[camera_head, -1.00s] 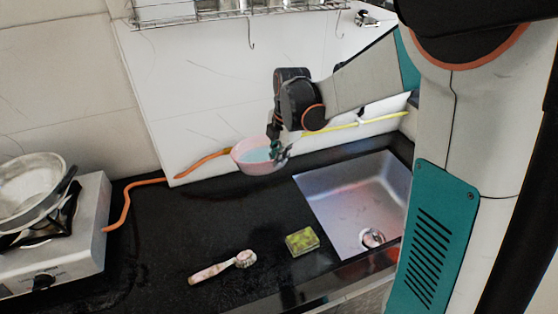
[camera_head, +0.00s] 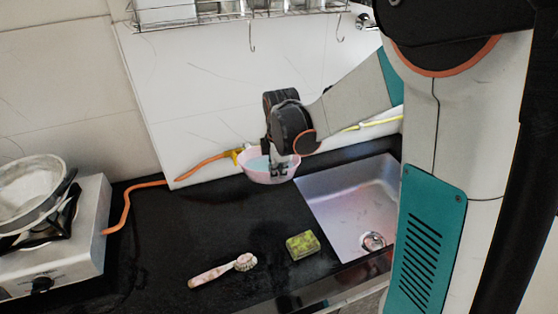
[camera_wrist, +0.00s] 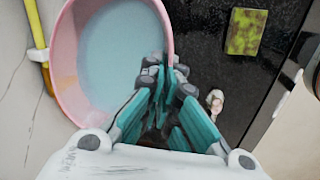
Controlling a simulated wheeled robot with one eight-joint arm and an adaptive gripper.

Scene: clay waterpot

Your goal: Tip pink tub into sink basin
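The pink tub (camera_head: 270,178) is at the back of the black counter, left of the sink basin (camera_head: 340,205). It looks upright and holds pale blue contents, which also show in the wrist view inside the tub's pink rim (camera_wrist: 64,60). My gripper (camera_head: 278,168) is at the tub's near side. In the wrist view my gripper (camera_wrist: 163,72) has its fingers close together on the tub's rim, one on each side, pinching it. Whether the tub's base touches the counter is hard to tell. The steel basin looks empty, with a drain (camera_head: 373,241) near its front.
A green-yellow sponge (camera_head: 303,245) and a brush (camera_head: 222,270) lie on the counter in front of the tub. An orange hose (camera_head: 128,202) runs along the wall side. A stove (camera_head: 60,250) with a pan (camera_head: 32,188) stands at left. A wire rack (camera_head: 235,12) hangs above.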

